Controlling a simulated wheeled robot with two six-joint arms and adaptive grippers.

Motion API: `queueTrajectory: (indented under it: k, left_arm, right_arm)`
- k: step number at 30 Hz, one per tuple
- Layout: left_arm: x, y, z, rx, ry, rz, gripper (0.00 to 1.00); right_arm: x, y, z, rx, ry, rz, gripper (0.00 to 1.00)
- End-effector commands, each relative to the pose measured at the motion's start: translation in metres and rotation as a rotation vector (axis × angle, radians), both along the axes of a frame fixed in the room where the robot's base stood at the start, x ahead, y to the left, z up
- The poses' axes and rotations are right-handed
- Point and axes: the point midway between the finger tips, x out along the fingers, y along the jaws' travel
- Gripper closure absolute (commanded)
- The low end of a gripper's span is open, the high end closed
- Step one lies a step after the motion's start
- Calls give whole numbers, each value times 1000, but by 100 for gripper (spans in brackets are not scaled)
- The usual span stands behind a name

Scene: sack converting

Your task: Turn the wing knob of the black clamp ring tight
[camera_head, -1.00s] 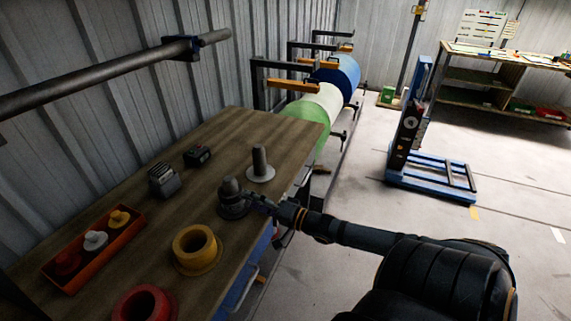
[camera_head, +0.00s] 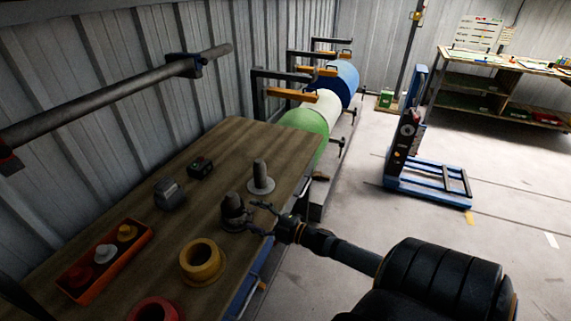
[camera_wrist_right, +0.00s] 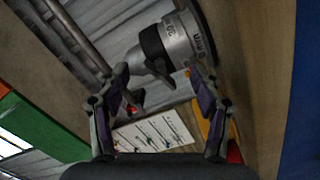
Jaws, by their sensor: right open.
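A dark stepped post (camera_head: 235,210) stands near the right edge of the wooden bench. In the right wrist view it shows as a silver cylinder (camera_wrist_right: 183,38) with millimetre markings and a black ring (camera_wrist_right: 153,43) around its narrower end. A small grey part projects beside the ring; I cannot tell surely whether it is the wing knob. My right gripper (camera_head: 262,217) is open just right of the post, its fingers spread. In the wrist view the right gripper (camera_wrist_right: 160,88) has empty space between its fingertips, close to the ring. My left gripper is out of view.
A second grey post (camera_head: 261,175) stands just behind. A yellow ring (camera_head: 201,262) and a red ring (camera_head: 153,311) lie in front. An orange tray (camera_head: 92,277), a grey block (camera_head: 168,193) and a small black box (camera_head: 200,167) sit to the left.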

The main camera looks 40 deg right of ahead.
Motion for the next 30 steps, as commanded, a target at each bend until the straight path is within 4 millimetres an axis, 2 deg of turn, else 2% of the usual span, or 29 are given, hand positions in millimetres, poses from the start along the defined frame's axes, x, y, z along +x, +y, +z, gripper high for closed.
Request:
queueTrajectory:
  k: [14,30]
  left_arm:
    - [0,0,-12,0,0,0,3]
    - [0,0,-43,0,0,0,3]
  right_arm:
    - [0,0,-3,-811,-297,1,34]
    - [0,0,-4,-1615,-594,3,34]
